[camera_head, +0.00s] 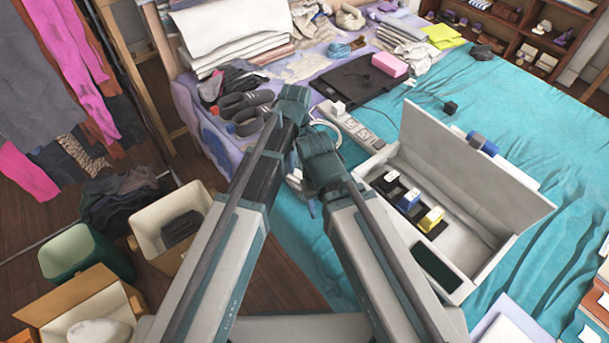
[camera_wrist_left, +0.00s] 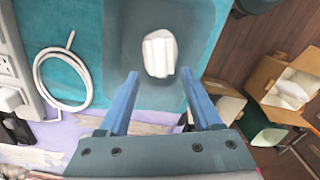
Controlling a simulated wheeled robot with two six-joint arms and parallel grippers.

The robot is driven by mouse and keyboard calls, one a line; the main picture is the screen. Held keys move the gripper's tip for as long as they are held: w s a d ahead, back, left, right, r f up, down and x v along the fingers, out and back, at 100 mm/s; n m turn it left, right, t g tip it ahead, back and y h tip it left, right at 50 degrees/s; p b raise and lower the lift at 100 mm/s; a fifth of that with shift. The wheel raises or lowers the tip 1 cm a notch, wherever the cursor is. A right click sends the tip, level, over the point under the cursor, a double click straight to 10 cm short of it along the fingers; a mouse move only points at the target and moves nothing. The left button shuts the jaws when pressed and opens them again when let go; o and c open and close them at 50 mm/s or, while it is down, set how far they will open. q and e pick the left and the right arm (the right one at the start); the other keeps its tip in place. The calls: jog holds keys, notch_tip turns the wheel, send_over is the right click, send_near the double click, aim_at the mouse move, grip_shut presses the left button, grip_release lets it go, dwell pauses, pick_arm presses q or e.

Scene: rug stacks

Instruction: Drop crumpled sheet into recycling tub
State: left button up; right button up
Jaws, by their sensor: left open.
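In the left wrist view, a crumpled white sheet (camera_wrist_left: 158,54) lies on a grey-blue patch of the teal-covered bed. My left gripper (camera_wrist_left: 161,76) is open, with its two blue fingers apart and pointing at the sheet. The sheet lies just past the fingertips, in line with the gap, and the gap holds nothing that I can see. A green tub (camera_head: 83,255) stands on the floor at the lower left. It also shows in the left wrist view (camera_wrist_left: 268,133). My right gripper is not visible.
A cream bin (camera_head: 160,205) with a dark item and a cardboard box (camera_head: 65,300) with a white item stand beside the tub. On the bed are a power strip (camera_head: 352,128), a looped white cable (camera_wrist_left: 60,82) and an open white case (camera_head: 455,185). Hanging clothes fill the upper left.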

pick_arm(q)
jog(key=shift+r, duration=0.1)
notch_tip(320, 180, up, 14)
jog(key=p, duration=1.4)
jog(key=shift+f, duration=0.2)
jog(key=s+a+m, duration=0.5)
jog(key=s+a, duration=0.1)
jog(key=a, duration=0.3)
jog(key=s+a+m, duration=0.5)
jog(key=a+m, duration=0.1)
jog(key=a, duration=0.2)
jog(key=s+d+r+m+p, duration=0.1)
jog(key=s+d+r+p, duration=0.1)
jog(key=d+r+p, duration=0.1)
jog(key=s+d+r+m+y+p, duration=0.1)
jog(key=s+d+r+m+p, duration=0.1)
jog(key=d, duration=0.6)
notch_tip(320, 180, up, 3)
jog(key=shift+s+f+m+p, duration=0.15)
jog(key=shift+s+m+p, duration=0.15)
jog(key=shift+s+p, duration=0.75)
